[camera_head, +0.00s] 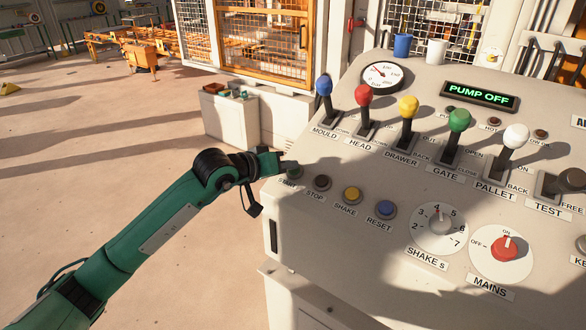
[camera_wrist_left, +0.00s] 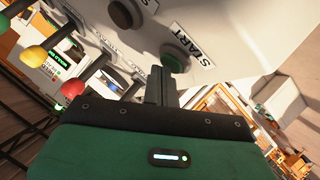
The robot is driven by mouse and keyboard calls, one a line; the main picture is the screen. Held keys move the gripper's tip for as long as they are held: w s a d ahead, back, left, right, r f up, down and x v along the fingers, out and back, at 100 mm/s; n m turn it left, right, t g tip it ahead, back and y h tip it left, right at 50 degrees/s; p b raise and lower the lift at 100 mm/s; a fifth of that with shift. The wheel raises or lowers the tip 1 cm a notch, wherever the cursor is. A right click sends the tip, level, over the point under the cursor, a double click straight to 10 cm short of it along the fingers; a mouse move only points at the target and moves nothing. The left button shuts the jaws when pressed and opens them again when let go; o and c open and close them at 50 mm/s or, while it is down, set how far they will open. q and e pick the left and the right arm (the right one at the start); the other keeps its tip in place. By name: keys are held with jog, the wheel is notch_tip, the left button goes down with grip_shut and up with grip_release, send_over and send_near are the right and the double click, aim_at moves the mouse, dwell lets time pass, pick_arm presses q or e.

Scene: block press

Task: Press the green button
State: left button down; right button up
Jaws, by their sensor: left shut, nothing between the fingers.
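The green button (camera_head: 293,171) sits at the left edge of the sloping control panel, above a START label. It is partly hidden by my left gripper in the head view. The left wrist view shows the green button (camera_wrist_left: 174,61) in a dark ring, just beyond the fingertips and slightly to their right. My left gripper (camera_head: 286,164) is shut and empty, with its tips at the button; its fingers also show in the left wrist view (camera_wrist_left: 161,74). I cannot tell whether they touch the button. My right gripper is not in view.
Beside the green button are the dark STOP button (camera_head: 321,183), the yellow SHAKE button (camera_head: 351,194) and the blue RESET button (camera_head: 386,209). Several coloured levers stand behind, including the blue MOULD lever (camera_head: 324,86). The display (camera_head: 479,96) reads PUMP OFF. Open floor lies left.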

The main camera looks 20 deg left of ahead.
pick_arm(q)
jog(key=shift+r, duration=0.15)
jog(key=shift+s+a+r, duration=0.15)
jog(key=shift+s+r, duration=0.2)
jog(key=shift+r, duration=0.35)
jog(key=shift+r, duration=0.1)
jog(key=r, duration=0.1)
jog(key=s+r, duration=0.1)
jog(key=r, duration=0.1)
jog(key=s+r+p, duration=0.1)
jog(key=r, duration=0.1)
jog(key=shift+s+a+r, duration=0.15)
jog(key=shift+a, duration=0.25)
dwell(0.3)
